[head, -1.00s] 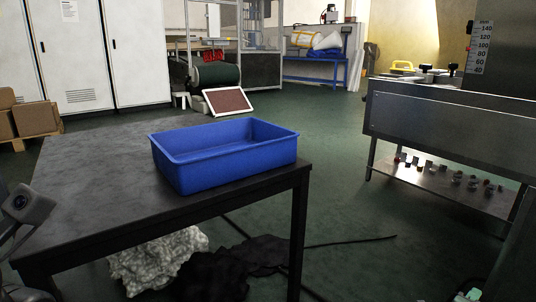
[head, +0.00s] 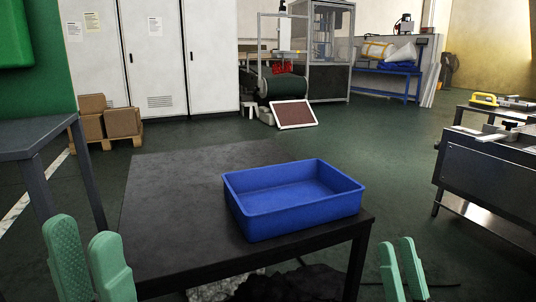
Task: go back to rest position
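My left gripper (head: 90,262) shows at the lower left of the head view, with two green fingers pointing up. Its fingers are apart with nothing between them. My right gripper (head: 403,270) shows at the lower right, in front of the table's right side. Its two green fingers are a little apart, with nothing seen between them. A blue bin (head: 292,200) stands on the dark table (head: 170,205) between the grippers, apart from both. The bin looks empty.
A grey table (head: 35,137) stands at the left. Cardboard boxes (head: 122,121) sit on a pallet behind. A steel machine (head: 490,180) stands at the right. White and black heaps (head: 290,285) lie under the dark table. Green floor is open between table and machine.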

